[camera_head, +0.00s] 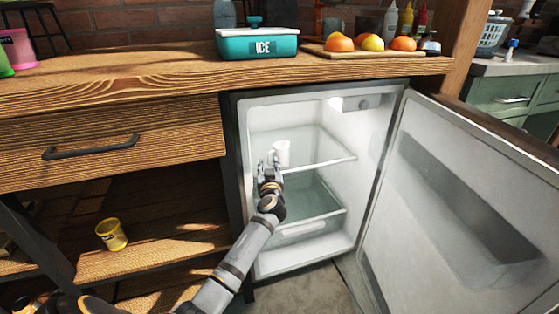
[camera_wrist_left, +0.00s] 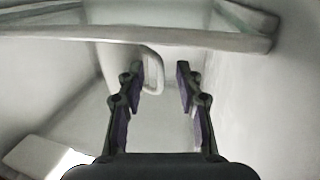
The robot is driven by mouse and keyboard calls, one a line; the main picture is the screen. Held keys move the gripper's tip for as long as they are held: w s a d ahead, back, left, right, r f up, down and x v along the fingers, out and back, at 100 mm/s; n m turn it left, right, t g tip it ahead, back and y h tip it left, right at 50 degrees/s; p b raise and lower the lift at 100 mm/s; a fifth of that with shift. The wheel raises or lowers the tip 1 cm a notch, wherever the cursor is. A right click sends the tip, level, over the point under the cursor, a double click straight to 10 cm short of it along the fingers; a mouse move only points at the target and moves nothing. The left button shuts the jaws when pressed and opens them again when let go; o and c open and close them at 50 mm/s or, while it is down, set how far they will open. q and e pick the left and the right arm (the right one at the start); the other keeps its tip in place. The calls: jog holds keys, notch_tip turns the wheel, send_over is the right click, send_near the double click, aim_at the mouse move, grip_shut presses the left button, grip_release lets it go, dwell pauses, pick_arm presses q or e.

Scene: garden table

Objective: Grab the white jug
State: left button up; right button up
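The white jug (camera_head: 282,152) stands on the upper shelf inside the open fridge. In the left wrist view its pale body (camera_wrist_left: 120,62) blends into the white interior, and its looped handle (camera_wrist_left: 158,72) shows near the fingertips. My left gripper (camera_head: 269,165) reaches into the fridge just in front of the jug and partly overlaps it. In the left wrist view the left gripper (camera_wrist_left: 162,76) is open, with the handle between the finger lines, closer to the left finger. Whether they touch cannot be told. My right gripper is not in view.
The fridge door (camera_head: 455,200) stands open to the right. A glass shelf edge (camera_head: 320,165) lies beside my gripper, with a clear drawer (camera_head: 312,215) below. A teal ice box (camera_head: 258,42) and a board of fruit (camera_head: 330,50) are on the counter. A yellow cup (camera_head: 112,235) sits lower left.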

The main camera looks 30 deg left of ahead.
pick_arm(q)
jog(key=shift+c, duration=0.2)
grip_shut()
jog(key=shift+r, duration=0.15)
dwell(0.3)
